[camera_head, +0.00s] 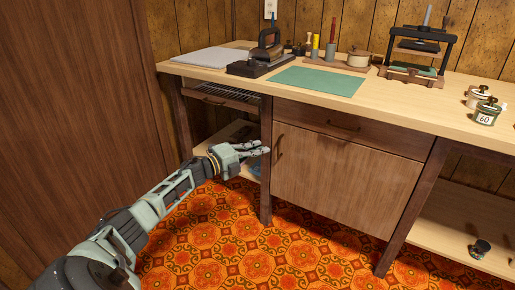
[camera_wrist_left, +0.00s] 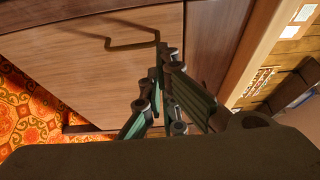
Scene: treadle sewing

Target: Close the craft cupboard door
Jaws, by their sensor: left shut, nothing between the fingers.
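The craft cupboard door (camera_head: 340,177) is a brown wood panel below a drawer, with a dark handle (camera_head: 279,148) near its left edge. It looks in line with the cupboard front; I cannot tell if a small gap is left. My left gripper (camera_head: 264,151) is shut and empty, its tips in front of the dark left post (camera_head: 266,185), just left of the handle. In the left wrist view the shut fingertips (camera_wrist_left: 166,58) are close to the door's edge, near the handle (camera_wrist_left: 130,40); contact is unclear. My right gripper is out of view.
The worktop (camera_head: 455,115) above carries a green mat (camera_head: 318,80), a dark iron-like tool (camera_head: 265,52), a press (camera_head: 415,55) and small pots. Open shelves flank the cupboard. A large brown wood panel (camera_head: 70,110) stands at left. The patterned orange floor (camera_head: 260,245) in front is clear.

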